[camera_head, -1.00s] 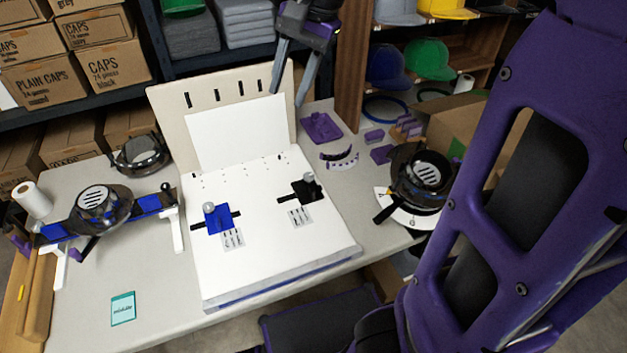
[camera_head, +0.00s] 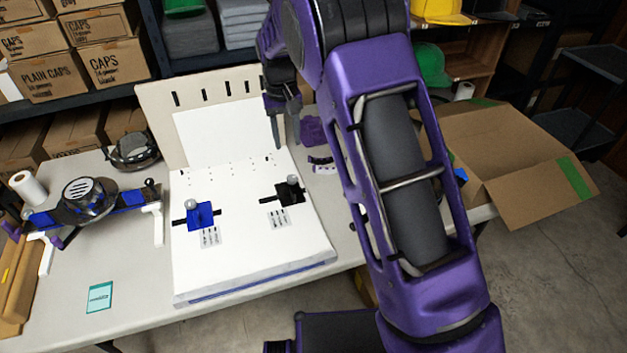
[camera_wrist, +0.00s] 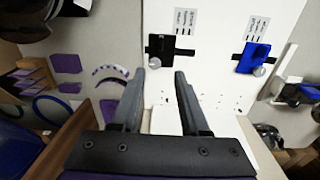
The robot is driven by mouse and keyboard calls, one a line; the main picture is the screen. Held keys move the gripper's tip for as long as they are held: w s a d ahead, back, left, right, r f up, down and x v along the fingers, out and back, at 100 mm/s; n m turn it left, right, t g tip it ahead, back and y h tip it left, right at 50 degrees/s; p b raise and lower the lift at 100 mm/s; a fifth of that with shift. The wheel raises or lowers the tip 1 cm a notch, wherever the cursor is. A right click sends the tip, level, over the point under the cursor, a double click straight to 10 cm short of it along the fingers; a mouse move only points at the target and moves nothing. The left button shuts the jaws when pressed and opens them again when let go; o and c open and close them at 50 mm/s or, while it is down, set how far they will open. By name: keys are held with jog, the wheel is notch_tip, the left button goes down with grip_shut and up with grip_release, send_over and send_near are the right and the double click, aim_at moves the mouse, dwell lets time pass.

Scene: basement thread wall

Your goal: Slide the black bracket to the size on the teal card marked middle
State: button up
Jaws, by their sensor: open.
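The black bracket (camera_head: 290,196) with its grey knob sits in the right slot of the white board (camera_head: 250,250). A small printed size label (camera_head: 279,218) lies just in front of it. The black bracket also shows in the wrist view (camera_wrist: 169,47), beyond my fingertips. My gripper (camera_head: 288,132) is open and empty, above the back of the board, behind the black bracket and apart from it. Its two fingers show in the wrist view (camera_wrist: 160,77). The teal card (camera_head: 100,297) lies on the table at the front left; its print is too small to read clearly.
A blue bracket (camera_head: 199,216) sits in the left slot of the board. An upright panel (camera_head: 150,110) stands at the board's back. A cap-holding fixture (camera_head: 85,200) stands at the left. An open cardboard box (camera_head: 520,190) is at the right. My arm hides part of the table's right side.

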aim_at(293, 190)
jog(key=f, duration=1.3)
jog(key=f+b, duration=0.1)
jog(key=f, duration=0.5)
jog(key=shift+w+d+f, duration=0.2)
jog(key=shift+w+f, duration=0.05)
jog(key=shift+f, duration=0.15)
grip_shut()
dwell(0.5)
